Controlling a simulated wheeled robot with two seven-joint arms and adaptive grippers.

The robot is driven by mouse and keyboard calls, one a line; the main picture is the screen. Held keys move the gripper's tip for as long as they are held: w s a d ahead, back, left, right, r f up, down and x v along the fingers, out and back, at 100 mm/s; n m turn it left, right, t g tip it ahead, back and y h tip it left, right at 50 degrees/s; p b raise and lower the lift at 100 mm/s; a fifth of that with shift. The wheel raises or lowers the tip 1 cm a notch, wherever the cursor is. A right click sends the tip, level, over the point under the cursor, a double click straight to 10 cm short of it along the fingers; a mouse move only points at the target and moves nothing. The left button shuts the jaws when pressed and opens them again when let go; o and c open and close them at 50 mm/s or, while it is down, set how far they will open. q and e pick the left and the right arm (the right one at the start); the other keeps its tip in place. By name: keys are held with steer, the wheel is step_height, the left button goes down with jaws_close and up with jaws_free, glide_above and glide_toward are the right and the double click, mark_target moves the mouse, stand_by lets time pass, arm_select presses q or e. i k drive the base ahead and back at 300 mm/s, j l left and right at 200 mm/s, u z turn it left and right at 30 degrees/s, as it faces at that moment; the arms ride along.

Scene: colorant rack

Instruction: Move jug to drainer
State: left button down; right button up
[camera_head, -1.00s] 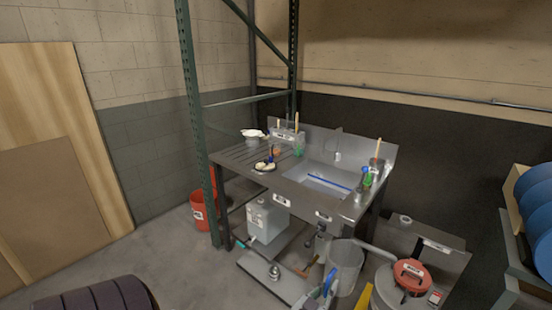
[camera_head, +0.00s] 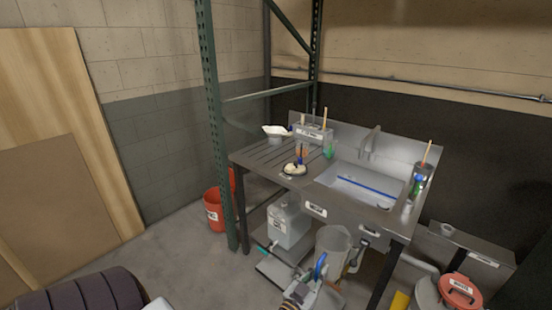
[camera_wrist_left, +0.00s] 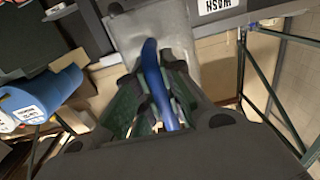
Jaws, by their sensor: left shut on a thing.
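The grey jug (camera_head: 334,240) with a blue handle (camera_head: 320,266) shows in front of the bench, against its front edge and lower shelf in the picture. My left gripper (camera_head: 316,278) is shut on the blue handle. In the left wrist view the blue handle (camera_wrist_left: 152,68) runs between the fingers, and the grey jug wall (camera_wrist_left: 178,40) lies just beyond. The jug looks about upright, with its rim uppermost. The drainer (camera_head: 262,154) is the grooved metal top left of the sink, farther back than the jug. My right gripper is out of view.
The sink basin (camera_head: 358,190) is right of the drainer. A dish with a pale thing (camera_head: 293,169), a white bowl (camera_head: 275,131) and a green cup (camera_head: 329,150) stand around the drainer. A green rack post (camera_head: 216,140) rises at its left. A red bucket (camera_head: 214,210) is on the floor.

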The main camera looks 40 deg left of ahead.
mark_target(277, 161)
steer(key=j, duration=0.5)
steer(key=i+j, duration=0.15)
steer(key=j, duration=0.4)
steer(key=j+u, duration=0.1)
steer(key=j, duration=0.4)
